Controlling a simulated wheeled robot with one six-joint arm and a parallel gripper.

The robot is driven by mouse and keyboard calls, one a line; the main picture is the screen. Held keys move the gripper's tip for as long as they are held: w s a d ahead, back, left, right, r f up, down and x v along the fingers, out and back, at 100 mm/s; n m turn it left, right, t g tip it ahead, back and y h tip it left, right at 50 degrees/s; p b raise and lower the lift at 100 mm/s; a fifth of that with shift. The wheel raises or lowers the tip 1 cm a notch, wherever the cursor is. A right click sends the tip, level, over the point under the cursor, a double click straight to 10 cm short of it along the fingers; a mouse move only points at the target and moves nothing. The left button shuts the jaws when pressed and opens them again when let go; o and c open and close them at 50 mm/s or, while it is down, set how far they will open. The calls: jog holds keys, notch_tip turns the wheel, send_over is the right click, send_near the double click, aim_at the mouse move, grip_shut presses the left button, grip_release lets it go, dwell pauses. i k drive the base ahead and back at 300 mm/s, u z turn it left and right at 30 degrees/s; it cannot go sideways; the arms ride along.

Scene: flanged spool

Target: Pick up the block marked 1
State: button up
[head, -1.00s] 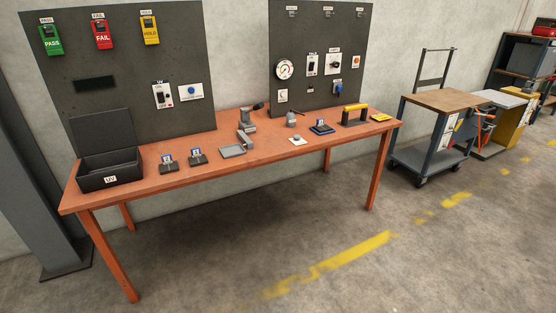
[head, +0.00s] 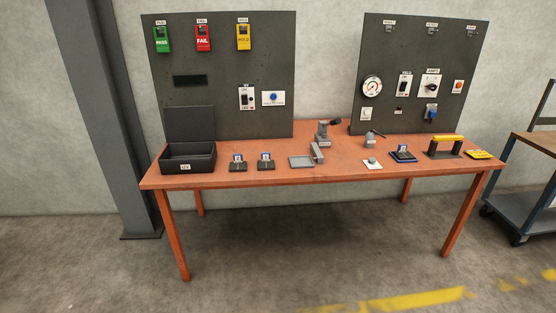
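Two small dark holders stand side by side on the orange table (head: 215,179). The left holder (head: 238,166) and the right holder (head: 265,165) each carry a small piece with a blue and white face. Another dark and blue piece (head: 403,154) with a pale top sits toward the right of the table. The marks on these pieces are too small to read, so I cannot tell which one bears a 1. My gripper is not in view.
An open black box (head: 188,166) labelled UV stands at the table's left end. A grey tray and clamp (head: 301,161), a grey device (head: 323,137) and a yellow-handled piece (head: 445,148) are also there. Two dark panels rise behind. A cart (head: 520,205) stands right; the floor in front is clear.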

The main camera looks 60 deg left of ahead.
aim_at(265, 163)
jog(key=u, duration=0.15)
jog(key=i, duration=1.7)
jog(key=u, duration=0.75)
jog(key=i, duration=0.85)
jog(key=u, duration=1.55)
jog(key=i, duration=0.8)
jog(key=u, duration=0.8)
